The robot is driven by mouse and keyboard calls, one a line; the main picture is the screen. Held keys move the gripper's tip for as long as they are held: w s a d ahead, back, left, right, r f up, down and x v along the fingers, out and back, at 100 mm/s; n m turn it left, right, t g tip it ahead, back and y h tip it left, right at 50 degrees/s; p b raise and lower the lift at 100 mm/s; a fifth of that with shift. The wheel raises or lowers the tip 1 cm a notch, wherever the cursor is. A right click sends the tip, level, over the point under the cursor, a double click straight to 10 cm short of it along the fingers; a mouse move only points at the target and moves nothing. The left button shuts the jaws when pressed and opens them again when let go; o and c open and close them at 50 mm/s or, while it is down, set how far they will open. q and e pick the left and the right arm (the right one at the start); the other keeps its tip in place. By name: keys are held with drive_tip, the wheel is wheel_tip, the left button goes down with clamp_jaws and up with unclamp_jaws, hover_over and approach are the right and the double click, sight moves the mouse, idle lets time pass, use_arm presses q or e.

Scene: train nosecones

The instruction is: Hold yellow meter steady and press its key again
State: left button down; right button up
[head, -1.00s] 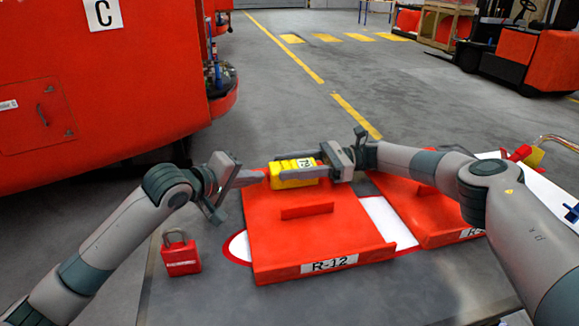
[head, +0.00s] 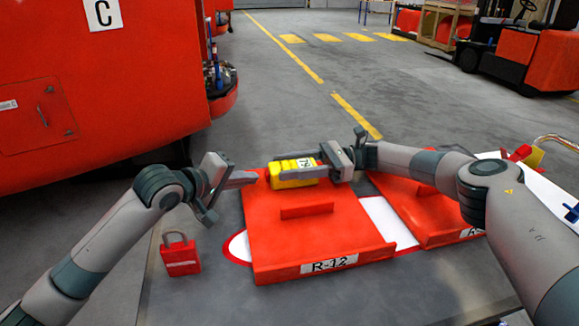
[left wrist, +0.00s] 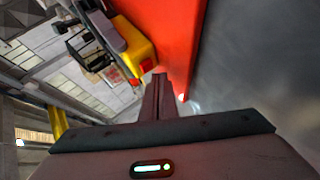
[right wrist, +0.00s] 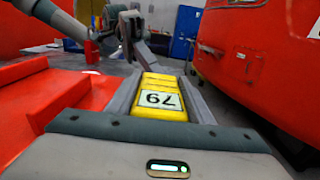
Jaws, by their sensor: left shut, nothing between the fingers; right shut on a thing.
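The yellow meter (head: 285,183) with a "79" label is held above the back part of the red R-12 panel (head: 290,230). My right gripper (head: 325,167) is shut on it from the right; in the right wrist view the meter (right wrist: 158,110) lies between both fingers. My left gripper (head: 254,177) is shut and empty. Its tips point at the meter's left end, with a small gap. In the left wrist view the closed fingertips (left wrist: 158,80) are near the meter (left wrist: 136,45), whose end shows small red parts (left wrist: 147,66). I cannot tell whether its key is pressed.
A red padlock (head: 181,256) stands on the grey table left of the panel. A second red panel (head: 425,210) lies to the right. A large red train nose (head: 90,90) is at the back left. A white board with small tools is at the far right.

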use_arm(q)
drive_tip(key=shift+s+a, duration=0.15)
drive_tip(key=shift+a, duration=0.85)
use_arm(e)
drive_tip(key=shift+f, duration=0.25)
use_arm(q)
drive_tip(key=shift+a+f, duration=0.15)
drive_tip(key=shift+a, duration=0.25)
use_arm(e)
drive_tip(key=shift+d, duration=0.4)
use_arm(q)
drive_tip(key=shift+s+a, duration=0.2)
drive_tip(key=shift+a, duration=0.45)
drive_tip(key=shift+s+a, duration=0.15)
drive_tip(key=shift+a, duration=0.5)
use_arm(e)
drive_tip(key=shift+s+a, duration=0.1)
drive_tip(key=shift+a, duration=0.15)
drive_tip(key=o, duration=1.4)
drive_tip(key=shift+r, duration=0.1)
